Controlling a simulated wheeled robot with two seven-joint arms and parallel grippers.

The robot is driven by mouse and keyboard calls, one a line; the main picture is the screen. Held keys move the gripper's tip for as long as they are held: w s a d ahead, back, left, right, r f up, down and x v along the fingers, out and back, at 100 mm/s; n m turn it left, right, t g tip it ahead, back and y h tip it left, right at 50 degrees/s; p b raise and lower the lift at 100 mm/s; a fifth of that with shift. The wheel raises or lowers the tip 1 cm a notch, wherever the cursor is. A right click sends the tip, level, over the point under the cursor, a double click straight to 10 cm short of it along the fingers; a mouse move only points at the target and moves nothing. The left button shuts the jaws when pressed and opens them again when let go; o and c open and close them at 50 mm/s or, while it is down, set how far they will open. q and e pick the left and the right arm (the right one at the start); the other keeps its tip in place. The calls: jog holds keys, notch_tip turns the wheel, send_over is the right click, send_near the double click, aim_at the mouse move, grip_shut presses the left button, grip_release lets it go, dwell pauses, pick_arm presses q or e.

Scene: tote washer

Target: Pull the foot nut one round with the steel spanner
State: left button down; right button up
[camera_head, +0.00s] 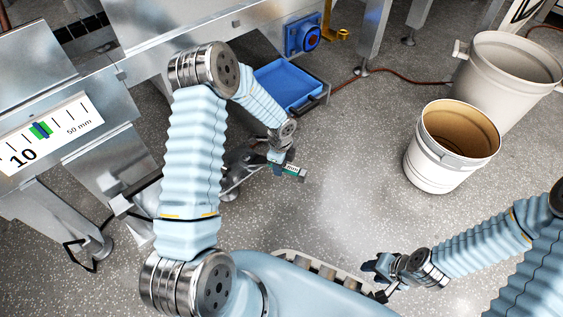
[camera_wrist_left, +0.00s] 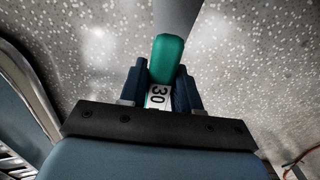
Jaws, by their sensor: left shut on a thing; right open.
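My left gripper (camera_head: 280,165) is low over the floor near the machine's foot in the head view. It is shut on the spanner (camera_head: 291,170), which shows a green grip end and a white label. In the left wrist view the spanner's green end (camera_wrist_left: 168,55) and its label reading 30 stand between the two dark fingers of the left gripper (camera_wrist_left: 161,85). A metal foot (camera_head: 232,185) shows partly behind my left arm. The foot nut and the spanner's jaw are hidden or too small to make out. My right gripper (camera_head: 378,278) is open and empty at the lower right.
A blue tray (camera_head: 288,84) sits under the machine. A white bucket (camera_head: 450,150) and a larger pale bin (camera_head: 508,75) stand on the right. A gauge plate (camera_head: 45,130) marked 10 and 50 mm is at the left. A reddish hose (camera_head: 410,78) crosses the floor. The middle floor is clear.

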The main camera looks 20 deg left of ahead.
pick_arm(q)
jog(key=shift+s+m, duration=0.9)
jog(key=shift+s, duration=0.1)
jog(key=shift+s+a+m+p, duration=0.15)
jog(key=shift+s+m+p, duration=0.1)
jog(key=shift+s+m, duration=0.25)
jog(key=shift+s+a+m+p, duration=0.15)
jog(key=shift+s+m+p, duration=0.1)
jog(key=shift+s+m, duration=0.25)
jog(key=shift+s, duration=0.1)
jog(key=shift+s+a+m+p, duration=0.15)
jog(key=shift+s+a+m, duration=0.05)
jog(key=shift+s+m, duration=0.25)
jog(key=shift+s+a+m+p, duration=0.2)
jog(key=shift+s+m, duration=0.15)
jog(key=shift+s, duration=0.15)
